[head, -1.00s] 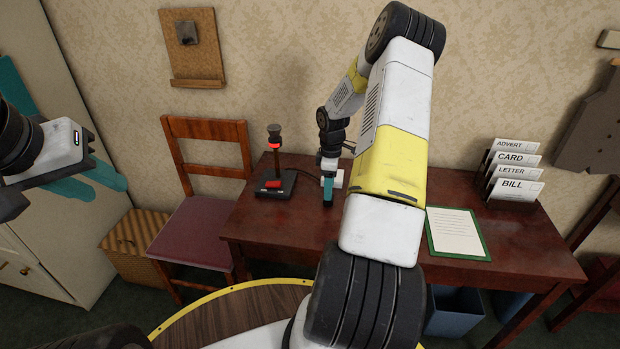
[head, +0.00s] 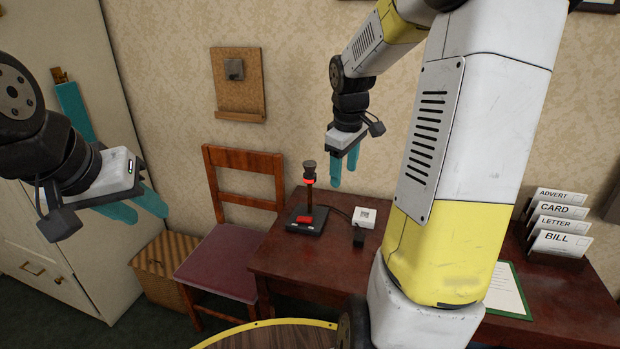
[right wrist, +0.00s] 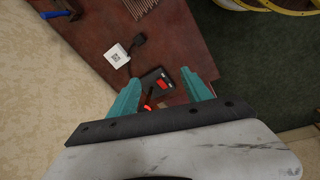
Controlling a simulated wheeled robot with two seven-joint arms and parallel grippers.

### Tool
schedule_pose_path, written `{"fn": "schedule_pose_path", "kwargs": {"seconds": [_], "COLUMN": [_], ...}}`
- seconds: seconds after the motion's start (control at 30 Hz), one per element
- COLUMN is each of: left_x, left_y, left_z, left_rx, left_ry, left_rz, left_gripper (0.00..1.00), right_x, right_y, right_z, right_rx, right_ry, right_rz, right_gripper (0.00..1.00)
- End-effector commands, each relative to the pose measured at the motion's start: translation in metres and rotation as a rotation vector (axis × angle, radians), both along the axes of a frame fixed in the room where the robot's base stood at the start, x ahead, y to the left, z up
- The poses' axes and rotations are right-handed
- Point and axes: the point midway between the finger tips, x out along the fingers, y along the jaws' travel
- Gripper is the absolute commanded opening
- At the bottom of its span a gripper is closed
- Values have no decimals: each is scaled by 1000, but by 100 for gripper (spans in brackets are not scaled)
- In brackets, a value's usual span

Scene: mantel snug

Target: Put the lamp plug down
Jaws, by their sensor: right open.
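The lamp plug (head: 359,238) is a small black block lying on the desk just in front of a white socket box (head: 364,217). In the right wrist view the plug (right wrist: 139,39) lies beside the white box (right wrist: 117,56), with a dark cord near them. My right gripper (head: 343,172) is open and empty, with teal fingers above the desk, clear of the plug.
A letter rack (head: 556,258) with several labelled cards stands on the desk's right side, near a green-edged sheet (head: 508,290). A wooden chair (head: 230,260) stands left of the desk (head: 285,262). My right arm covers the desk's middle.

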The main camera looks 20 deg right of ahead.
Motion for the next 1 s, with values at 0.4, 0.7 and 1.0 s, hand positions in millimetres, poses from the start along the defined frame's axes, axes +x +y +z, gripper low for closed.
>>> {"fn": "schedule_pose_path", "kwargs": {"seconds": [0.4, 0.7, 1.0], "left_x": [0, 0, 0], "left_y": [0, 0, 0], "left_z": [0, 0, 0], "left_rx": [0, 0, 0], "left_ry": [0, 0, 0], "left_rz": [0, 0, 0], "left_gripper": [36, 36, 36], "right_x": [-145, -188, -189], "right_y": [94, 116, 116], "right_z": [88, 90, 90], "right_rx": [297, 461, 465], "right_ry": [-269, -304, -304], "right_rz": [-412, -533, -536], "right_gripper": [57, 57, 57]}}
